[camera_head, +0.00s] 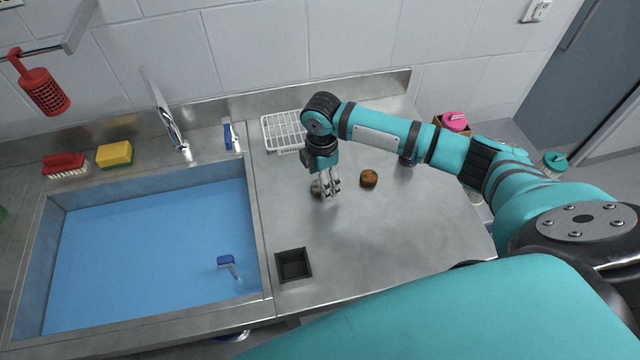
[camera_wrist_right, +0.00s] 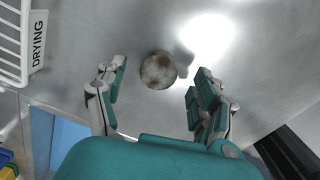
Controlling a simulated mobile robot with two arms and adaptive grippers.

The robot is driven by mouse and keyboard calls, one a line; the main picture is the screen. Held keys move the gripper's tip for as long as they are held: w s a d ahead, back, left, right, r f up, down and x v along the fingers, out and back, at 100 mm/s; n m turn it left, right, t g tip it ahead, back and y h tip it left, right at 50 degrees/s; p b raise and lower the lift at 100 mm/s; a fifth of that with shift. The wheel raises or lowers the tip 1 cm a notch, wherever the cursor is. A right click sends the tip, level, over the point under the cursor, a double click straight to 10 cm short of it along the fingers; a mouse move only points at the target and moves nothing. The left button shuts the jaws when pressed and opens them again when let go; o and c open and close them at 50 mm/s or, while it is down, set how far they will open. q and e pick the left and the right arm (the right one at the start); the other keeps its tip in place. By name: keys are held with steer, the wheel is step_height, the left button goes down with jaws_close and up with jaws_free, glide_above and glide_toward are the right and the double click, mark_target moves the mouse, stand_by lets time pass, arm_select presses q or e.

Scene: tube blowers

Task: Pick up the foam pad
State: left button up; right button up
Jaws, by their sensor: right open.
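A small round, mottled grey-brown piece (camera_wrist_right: 158,70), which may be the foam pad, lies on the steel counter. In the head view this greyish piece (camera_head: 316,187) is partly hidden by my right gripper (camera_head: 331,189). In the wrist view my right gripper (camera_wrist_right: 155,92) is open, its teal-padded fingers spread on either side of the piece and apart from it. A round brown piece (camera_head: 369,178) lies on the counter to the right; which of the two is the foam pad I cannot tell for sure. My left gripper is not in view.
A white drying rack (camera_head: 283,131) stands behind the gripper. A black square tray (camera_head: 293,265) sits at the counter's front left. A water-filled sink (camera_head: 140,260) is on the left, with a yellow sponge (camera_head: 114,155) and red brush (camera_head: 64,164) behind it. The counter's right front is clear.

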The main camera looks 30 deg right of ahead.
steer(key=shift+f, duration=1.05)
steer(key=c, duration=0.9)
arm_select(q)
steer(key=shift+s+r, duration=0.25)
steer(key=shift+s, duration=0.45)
arm_select(e)
steer(key=shift+o, duration=0.2)
